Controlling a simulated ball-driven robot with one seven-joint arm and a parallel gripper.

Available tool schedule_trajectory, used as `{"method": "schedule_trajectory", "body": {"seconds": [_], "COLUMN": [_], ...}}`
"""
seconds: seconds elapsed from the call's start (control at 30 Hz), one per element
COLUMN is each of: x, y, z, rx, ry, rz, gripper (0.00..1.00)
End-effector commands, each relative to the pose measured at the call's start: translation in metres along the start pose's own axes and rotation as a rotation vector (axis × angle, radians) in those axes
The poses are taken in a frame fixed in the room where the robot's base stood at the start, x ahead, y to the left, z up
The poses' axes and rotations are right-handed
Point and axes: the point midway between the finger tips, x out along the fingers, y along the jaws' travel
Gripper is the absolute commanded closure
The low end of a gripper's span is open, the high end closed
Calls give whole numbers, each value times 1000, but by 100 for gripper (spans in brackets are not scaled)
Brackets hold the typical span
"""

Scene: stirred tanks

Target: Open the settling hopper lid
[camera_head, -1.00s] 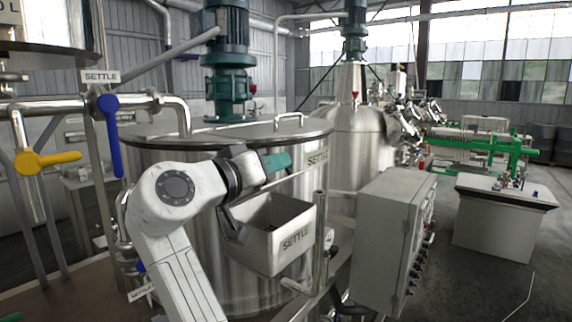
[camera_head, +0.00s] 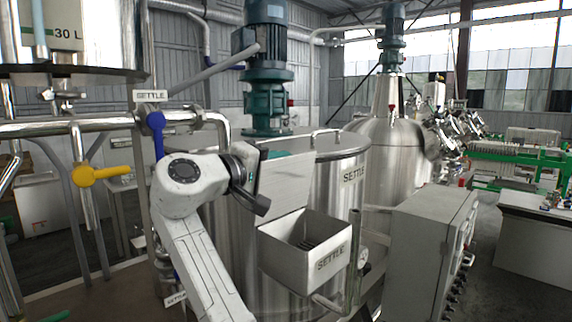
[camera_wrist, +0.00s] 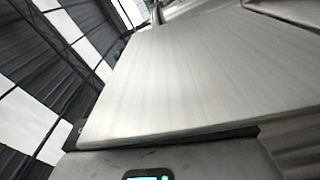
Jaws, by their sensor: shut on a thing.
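The settling hopper (camera_head: 313,264) is an open steel box marked SETTLE on the front of the big tank, in the head view. Its lid (camera_head: 287,180) is a flat brushed steel plate standing steeply raised behind the opening. The dark inside of the hopper shows. My gripper (camera_head: 256,188) is at the lid's left edge, shut on it; the fingertips are mostly hidden. In the wrist view the lid (camera_wrist: 205,75) fills the middle, its near edge against the dark gripper fingers (camera_wrist: 165,138).
The steel tank (camera_head: 345,215) stands behind the hopper, with a green motor (camera_head: 265,95) above. A grey control cabinet (camera_head: 425,250) is close on the right. Pipes with a blue valve handle (camera_head: 157,133) and a yellow one (camera_head: 98,174) are at the left.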

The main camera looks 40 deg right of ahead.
Motion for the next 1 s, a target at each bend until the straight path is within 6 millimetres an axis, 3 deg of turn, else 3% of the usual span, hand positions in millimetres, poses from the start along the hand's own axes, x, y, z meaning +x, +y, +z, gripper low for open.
{"method": "schedule_trajectory", "body": {"seconds": [0.73,0.77,1.0], "x": [-1,-1,0], "y": [-8,-8,-6], "z": [-9,-9,-9], "rx": [-95,-95,-93], "ry": [0,0,0], "rz": [-3,-3,-2], "gripper": [100,84,64]}}
